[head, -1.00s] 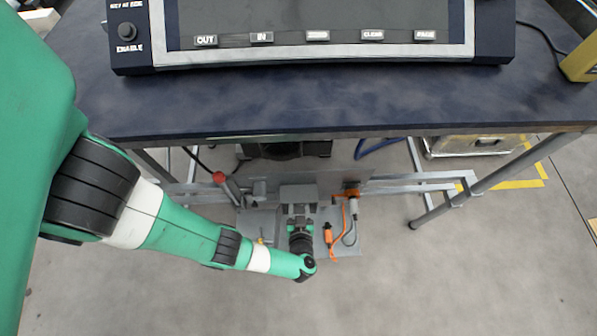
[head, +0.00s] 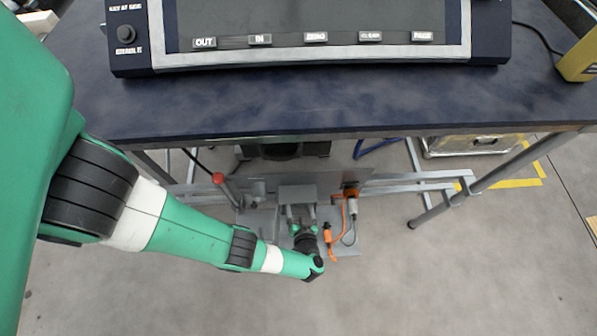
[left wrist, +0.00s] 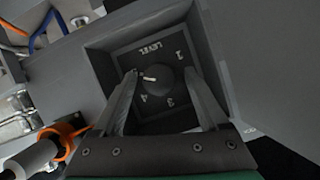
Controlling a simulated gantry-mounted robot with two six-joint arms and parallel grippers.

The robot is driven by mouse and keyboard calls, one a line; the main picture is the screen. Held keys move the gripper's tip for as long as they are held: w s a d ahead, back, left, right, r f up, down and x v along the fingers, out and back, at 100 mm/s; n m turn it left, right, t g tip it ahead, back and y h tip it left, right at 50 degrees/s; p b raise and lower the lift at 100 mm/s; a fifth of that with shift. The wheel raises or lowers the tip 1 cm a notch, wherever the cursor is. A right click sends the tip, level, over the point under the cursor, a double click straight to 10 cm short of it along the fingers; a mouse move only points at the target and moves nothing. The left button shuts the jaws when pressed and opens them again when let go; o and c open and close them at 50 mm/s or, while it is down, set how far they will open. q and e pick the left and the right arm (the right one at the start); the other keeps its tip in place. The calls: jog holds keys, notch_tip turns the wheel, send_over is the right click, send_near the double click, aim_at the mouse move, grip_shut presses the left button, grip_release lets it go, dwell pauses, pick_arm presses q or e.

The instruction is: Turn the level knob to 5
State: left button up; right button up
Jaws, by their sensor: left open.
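The level knob (left wrist: 160,80) is a dark round knob in a recessed square grey panel marked LEVEL in the left wrist view. A pale pointer mark on it faces left in that view. The digits 1, 3 and 4 show around it; others are hidden, at least partly by my fingers. My left gripper (left wrist: 160,74) is open, with one finger on each side of the knob. I cannot tell whether the fingers touch it. In the head view my left gripper (head: 300,222) is low under the table, in front of a grey box (head: 297,192); the knob is not discernible there. My right gripper is not in view.
The dark tabletop (head: 330,105) overhangs the work area, with a console (head: 315,52) on it. An orange cable and plug (head: 329,238) lie right of the gripper; an orange ring (left wrist: 62,138) shows at lower left in the wrist view. A red-topped lever (head: 222,185) stands left.

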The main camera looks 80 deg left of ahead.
pick_arm(q)
jog(key=p+v, duration=0.1)
jog(key=v, duration=1)
jog(key=shift+d+r+p, duration=0.15)
jog(key=shift+d+p, duration=0.15)
jog(key=shift+p, duration=0.1)
